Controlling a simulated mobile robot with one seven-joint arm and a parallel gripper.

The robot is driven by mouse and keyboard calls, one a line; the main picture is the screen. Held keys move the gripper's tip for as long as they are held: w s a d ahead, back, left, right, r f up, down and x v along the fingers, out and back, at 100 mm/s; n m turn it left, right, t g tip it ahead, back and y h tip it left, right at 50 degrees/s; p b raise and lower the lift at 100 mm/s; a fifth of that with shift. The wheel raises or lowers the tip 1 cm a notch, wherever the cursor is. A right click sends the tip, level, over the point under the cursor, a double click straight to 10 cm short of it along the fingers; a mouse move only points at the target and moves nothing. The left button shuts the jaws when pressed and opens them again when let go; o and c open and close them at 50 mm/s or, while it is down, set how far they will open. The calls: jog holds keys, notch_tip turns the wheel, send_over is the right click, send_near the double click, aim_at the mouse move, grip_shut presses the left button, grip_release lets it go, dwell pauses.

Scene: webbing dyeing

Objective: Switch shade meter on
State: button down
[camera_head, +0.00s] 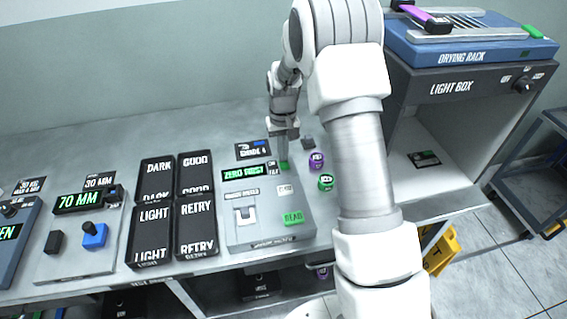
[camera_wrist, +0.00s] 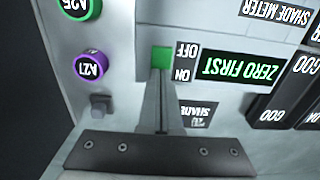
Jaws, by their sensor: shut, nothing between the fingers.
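The shade meter (camera_head: 243,205) is a grey box on the bench with its display (camera_head: 245,172) lit, reading "ZERO FIRST" in green. That display also shows upside down in the wrist view (camera_wrist: 238,70). A green switch piece (camera_wrist: 162,58) sits beside the OFF and ON labels (camera_wrist: 183,62), nearer OFF. My gripper (camera_wrist: 160,85) is shut and empty, with its fingertips right at the green piece on the ON side; contact is not clear. In the head view my gripper (camera_head: 283,158) is over the meter's back right corner. The fingers hide part of the switch area.
Purple (camera_head: 316,160) and green (camera_head: 325,182) tagged spools stand just right of the meter. Black labelled trays (camera_head: 175,210) stand to its left. A light box (camera_head: 470,90) with a drying rack (camera_head: 480,45) on top stands at the right.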

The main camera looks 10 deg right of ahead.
notch_tip(320, 180, up, 7)
jog(key=p, duration=0.4)
dwell(0.4)
jog(key=s+r+t, duration=0.1)
jog(key=s+r, duration=0.5)
jog(key=r, duration=0.3)
jog(key=s+r+t, duration=0.2)
jog(key=s+r, duration=0.4)
jog(key=r, duration=0.3)
jog(key=s+r+t, duration=0.1)
jog(key=s+r, duration=0.1)
jog(key=s, duration=0.7)
jog(key=s+r+t, duration=0.1)
jog(key=s+r, duration=0.1)
jog(key=s, duration=0.7)
jog(key=shift+s+r+t, duration=0.2)
jog(key=shift+r+t, duration=0.05)
jog(key=shift+t, duration=0.05)
